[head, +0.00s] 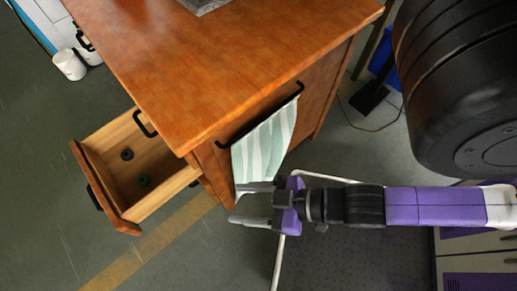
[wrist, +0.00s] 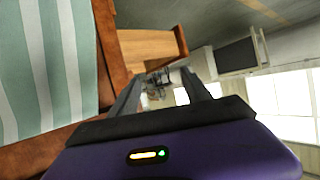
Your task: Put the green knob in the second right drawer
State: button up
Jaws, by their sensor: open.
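A small dark green knob (head: 143,180) lies on the floor of an open wooden drawer (head: 182,180) at the left in the head view. A dark, nearly black round piece (head: 127,154) lies apart from it in the same drawer. The drawer sticks out of the cabinet's left side, below a black handle (head: 145,123). My gripper (head: 240,203) is open and empty beside the hanging striped towel, to the right of the drawer and clear of it. The drawer also shows in the wrist view (wrist: 150,48), beyond my fingers. I cannot tell which drawer counts as second right.
The orange wooden cabinet (head: 225,60) fills the middle. A green-and-white striped towel (head: 265,145) hangs from its black bar (head: 255,118), close to my gripper. A white cup-like object (head: 69,65) stands at the far left. The floor left of the drawer is clear.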

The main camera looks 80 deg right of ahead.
notch_tip(320, 180, up, 8)
jog(key=s+d+t+h, duration=0.1)
jog(key=s+d, duration=0.1)
jog(key=shift+s+d+f+t, duration=0.15)
jog(key=shift+s+d+t, duration=0.2)
jog(key=shift+s+t, duration=0.05)
notch_tip(320, 180, up, 21)
jog(key=p, duration=2)
jog(key=shift+f+p, duration=0.2)
jog(key=shift+p, duration=0.2)
